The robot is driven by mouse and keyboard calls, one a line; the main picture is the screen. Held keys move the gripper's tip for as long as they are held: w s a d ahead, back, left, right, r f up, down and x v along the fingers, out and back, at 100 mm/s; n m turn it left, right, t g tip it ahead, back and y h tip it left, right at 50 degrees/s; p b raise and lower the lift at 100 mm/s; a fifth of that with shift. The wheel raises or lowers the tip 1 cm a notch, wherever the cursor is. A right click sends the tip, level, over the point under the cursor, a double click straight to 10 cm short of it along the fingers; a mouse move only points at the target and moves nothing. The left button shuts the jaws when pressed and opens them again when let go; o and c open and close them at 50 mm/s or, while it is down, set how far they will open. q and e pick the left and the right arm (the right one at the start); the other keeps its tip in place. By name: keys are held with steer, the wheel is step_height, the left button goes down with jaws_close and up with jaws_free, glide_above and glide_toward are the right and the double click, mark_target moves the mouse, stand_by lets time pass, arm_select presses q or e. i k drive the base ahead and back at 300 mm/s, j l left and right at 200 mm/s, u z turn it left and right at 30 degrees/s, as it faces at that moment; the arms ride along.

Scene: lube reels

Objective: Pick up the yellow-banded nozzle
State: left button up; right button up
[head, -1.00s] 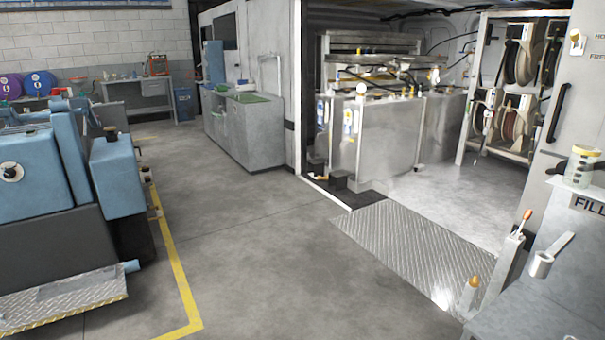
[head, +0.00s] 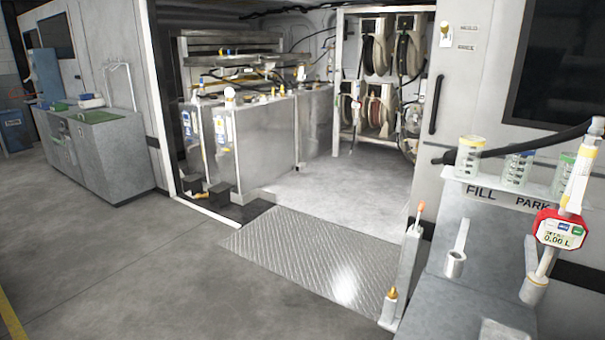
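A nozzle with a yellow band (head: 575,192) stands tilted at the right edge of the head view. It has a pale body and a red-framed meter (head: 559,232) reading 0.00 L. Its lower end sits at a round holder (head: 534,290) on the grey bench. A black hose (head: 530,143) runs left from its upper end. Neither of my grippers is in view.
A shelf marked FILL and PARK (head: 481,192) holds clear jars (head: 468,156) behind the nozzle. An empty-looking holder (head: 454,264) stands on the bench (head: 450,310). A ramp plate (head: 310,258) leads to steel tanks and hose reels (head: 378,50). The floor at left is open.

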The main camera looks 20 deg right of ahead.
mark_target(562, 237)
steer(key=i+z, duration=0.2)
steer(key=z, duration=0.15)
steer(key=i+z, duration=0.2)
steer(key=z, duration=0.2)
steer(key=i+z, duration=0.2)
steer(key=z, duration=0.15)
